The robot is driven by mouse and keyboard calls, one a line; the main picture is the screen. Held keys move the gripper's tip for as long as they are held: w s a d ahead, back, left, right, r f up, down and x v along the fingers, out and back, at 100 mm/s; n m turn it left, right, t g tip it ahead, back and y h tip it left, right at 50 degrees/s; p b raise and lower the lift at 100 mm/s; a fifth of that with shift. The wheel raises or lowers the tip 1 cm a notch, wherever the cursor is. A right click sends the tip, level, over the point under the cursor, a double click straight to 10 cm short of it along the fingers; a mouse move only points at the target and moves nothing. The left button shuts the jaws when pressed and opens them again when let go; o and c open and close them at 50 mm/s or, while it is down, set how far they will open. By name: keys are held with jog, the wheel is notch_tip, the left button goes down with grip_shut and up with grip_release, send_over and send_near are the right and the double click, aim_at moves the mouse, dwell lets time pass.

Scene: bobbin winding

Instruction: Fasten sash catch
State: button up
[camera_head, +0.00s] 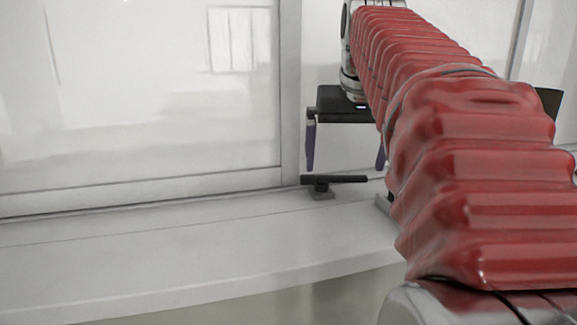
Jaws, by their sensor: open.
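The sash catch (335,180) sits on the white sill by the foot of the window's upright frame. Its black lever lies roughly level, pointing right, on a small grey base. A grey metal piece (384,204) stands to its right, mostly hidden behind my red-sleeved arm; I cannot tell whether it is the keeper. My gripper (345,167) is open and empty, pointing down, its two dark purple fingers spread wide. In the picture the fingertips appear just above the catch lever, one near each side. I cannot tell the depth gap between them.
The sliding window (140,90) fills the left, with its bottom rail (140,192) along the sill. The sill (180,255) is clear to the left and in front of the catch. My arm hides much of the right side.

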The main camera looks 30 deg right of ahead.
aim_at(343, 176)
jog(key=shift+x, duration=1.5)
jog(key=c, duration=1.5)
